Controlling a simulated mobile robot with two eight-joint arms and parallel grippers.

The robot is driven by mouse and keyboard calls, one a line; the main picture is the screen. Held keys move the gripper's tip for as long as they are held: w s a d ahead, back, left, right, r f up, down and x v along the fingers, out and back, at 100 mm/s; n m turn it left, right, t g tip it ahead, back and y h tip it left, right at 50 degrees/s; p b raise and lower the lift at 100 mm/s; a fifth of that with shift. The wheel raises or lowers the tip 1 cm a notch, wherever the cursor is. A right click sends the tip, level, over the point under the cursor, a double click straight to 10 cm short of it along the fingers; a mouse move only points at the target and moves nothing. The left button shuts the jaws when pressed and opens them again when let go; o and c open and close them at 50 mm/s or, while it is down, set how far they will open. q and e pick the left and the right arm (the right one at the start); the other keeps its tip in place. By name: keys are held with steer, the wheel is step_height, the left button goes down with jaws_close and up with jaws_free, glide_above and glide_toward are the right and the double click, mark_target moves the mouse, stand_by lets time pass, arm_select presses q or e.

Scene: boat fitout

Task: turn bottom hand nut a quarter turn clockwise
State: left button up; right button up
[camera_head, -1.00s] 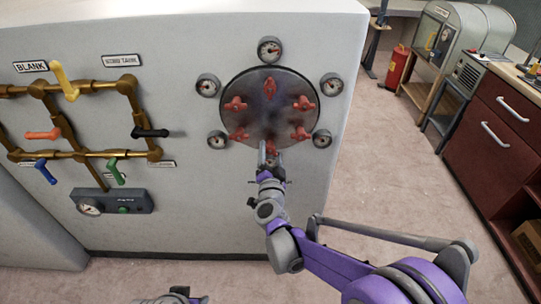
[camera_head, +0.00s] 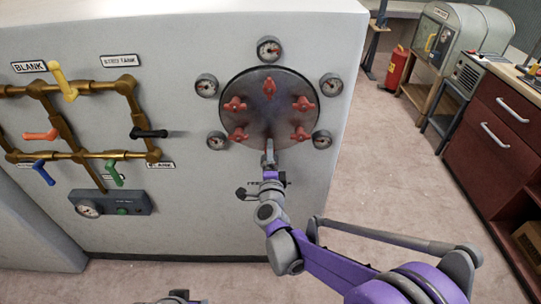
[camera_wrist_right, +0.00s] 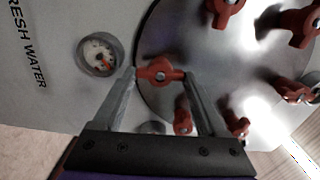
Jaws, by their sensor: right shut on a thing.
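A round metal plate (camera_head: 262,118) with several red winged hand nuts is on the white wall panel. My right gripper (camera_head: 269,143) is at the plate's bottom edge and covers the bottom hand nut in the head view. In the right wrist view the gripper (camera_wrist_right: 161,76) is shut on the bottom hand nut (camera_wrist_right: 160,72), with a finger at each end of its wings. A small part of my left arm shows at the bottom edge of the head view. Its jaws cannot be made out.
Several gauges (camera_head: 269,49) ring the plate; one (camera_wrist_right: 100,54) is close beside my right fingers. Brass pipes (camera_head: 95,155) with coloured handles are to the left. Open floor (camera_head: 380,170) lies to the right, before dark red drawers (camera_head: 500,120).

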stand_by(0.5)
steer(key=o, duration=1.3)
steer(key=s, duration=1)
steer(key=shift+s, duration=0.4)
